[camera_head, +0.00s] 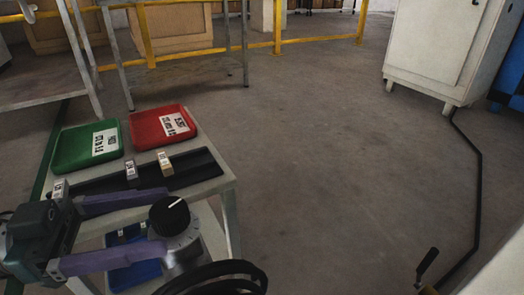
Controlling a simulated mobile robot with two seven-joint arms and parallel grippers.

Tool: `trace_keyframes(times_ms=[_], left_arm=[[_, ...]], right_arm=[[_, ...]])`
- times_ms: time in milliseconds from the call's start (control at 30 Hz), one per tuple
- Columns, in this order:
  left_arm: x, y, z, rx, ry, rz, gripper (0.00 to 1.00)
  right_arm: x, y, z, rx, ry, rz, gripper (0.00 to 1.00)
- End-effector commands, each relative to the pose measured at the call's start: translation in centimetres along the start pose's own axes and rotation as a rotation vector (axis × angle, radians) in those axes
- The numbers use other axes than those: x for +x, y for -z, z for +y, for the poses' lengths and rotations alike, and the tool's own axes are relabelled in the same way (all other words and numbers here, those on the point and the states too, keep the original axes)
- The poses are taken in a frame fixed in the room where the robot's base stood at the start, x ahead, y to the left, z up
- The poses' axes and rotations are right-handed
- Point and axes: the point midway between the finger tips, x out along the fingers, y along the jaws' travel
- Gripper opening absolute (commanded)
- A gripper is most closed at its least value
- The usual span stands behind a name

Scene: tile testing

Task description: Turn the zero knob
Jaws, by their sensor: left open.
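The black zero knob (169,214) has a white pointer line aimed to the upper right. It sits on a grey round dial base (180,247) at the front of the bench. My left gripper (156,221) comes in from the left with two purple fingers spread apart. The upper fingertip is by the knob's upper left, and the lower fingertip is by the dial base below it. The knob is at the open end of the fingers; I cannot tell whether either finger touches it. My right gripper is not in view.
The bench (212,186) carries a green tray (70,148), a red tray (145,128) and a black rail (205,168) with small labelled blocks. A blue tray (140,272) is lower down. Black cables (225,268) lie beside the dial. Open floor (330,150) spreads to the right.

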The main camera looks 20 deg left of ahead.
Motion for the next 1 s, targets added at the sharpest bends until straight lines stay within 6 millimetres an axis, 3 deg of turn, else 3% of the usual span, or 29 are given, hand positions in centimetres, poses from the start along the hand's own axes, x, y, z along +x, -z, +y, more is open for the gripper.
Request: trace_keyframes(times_ms=[100, 300, 667, 1000], left_arm=[[2.5, -0.1, 0.0, 0.003, -0.001, 0.006, 0.82], [5.2, 0.0, -0.1, 0.002, 0.001, 0.005, 0.82], [6.0, 0.1, -0.1, 0.002, 0.003, 0.004, 0.82], [6.0, 0.1, -0.1, 0.002, 0.003, 0.004, 0.46]], right_arm=[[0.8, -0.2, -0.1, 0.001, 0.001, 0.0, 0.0], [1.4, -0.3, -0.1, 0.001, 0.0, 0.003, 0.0], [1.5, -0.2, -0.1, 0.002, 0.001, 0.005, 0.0], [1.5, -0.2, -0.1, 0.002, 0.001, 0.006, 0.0]])
